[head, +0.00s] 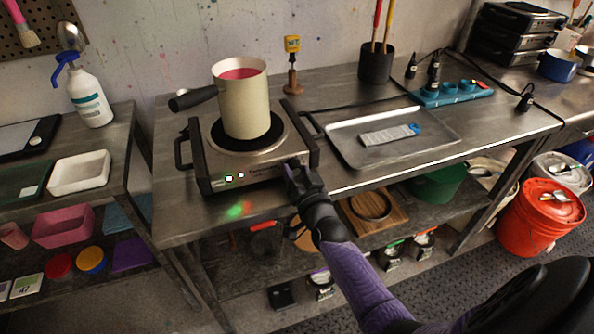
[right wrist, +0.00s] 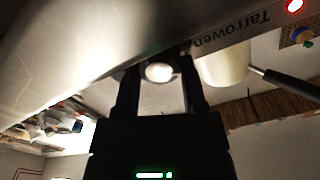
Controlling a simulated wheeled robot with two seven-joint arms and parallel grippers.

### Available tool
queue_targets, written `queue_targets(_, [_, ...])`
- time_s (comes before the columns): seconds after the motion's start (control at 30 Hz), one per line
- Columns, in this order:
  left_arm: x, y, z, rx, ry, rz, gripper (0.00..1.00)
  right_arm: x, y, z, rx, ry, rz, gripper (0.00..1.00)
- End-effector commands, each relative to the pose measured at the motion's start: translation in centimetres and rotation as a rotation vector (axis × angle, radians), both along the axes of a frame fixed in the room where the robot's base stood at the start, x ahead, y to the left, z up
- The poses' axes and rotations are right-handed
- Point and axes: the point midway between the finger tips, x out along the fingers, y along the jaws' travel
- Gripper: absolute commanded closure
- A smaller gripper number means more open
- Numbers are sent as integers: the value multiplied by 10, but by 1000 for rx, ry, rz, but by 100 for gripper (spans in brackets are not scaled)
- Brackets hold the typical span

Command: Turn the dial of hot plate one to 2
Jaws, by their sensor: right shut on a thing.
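The hot plate (head: 215,165) stands on the metal bench with its front panel toward me, showing a green light and a reddish light. A cream pot (head: 243,105) with pink contents and a dark handle sits on its round black plate. My right gripper (head: 293,168) is at the right end of the front panel, where it hides the dial in the head view. In the right wrist view its two fingers stand on either side of the pale round dial (right wrist: 159,72), shut on it. The dial's number marks cannot be read. My left gripper is not in view.
A metal tray (head: 350,157) with a labelled strip lies right of the hot plate. A wooden stand with a yellow-topped device (head: 292,60) is behind. An orange bucket (head: 530,222) is on the floor at right.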

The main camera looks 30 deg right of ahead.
Motion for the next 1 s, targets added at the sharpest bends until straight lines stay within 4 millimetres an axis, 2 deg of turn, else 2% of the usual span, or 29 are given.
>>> queue_targets(0.5, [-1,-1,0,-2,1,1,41,0,-1,-2,436,-102,0,100])
queue_targets(1.0, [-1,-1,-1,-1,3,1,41,-1,-1,-3,641,-152,0,100])
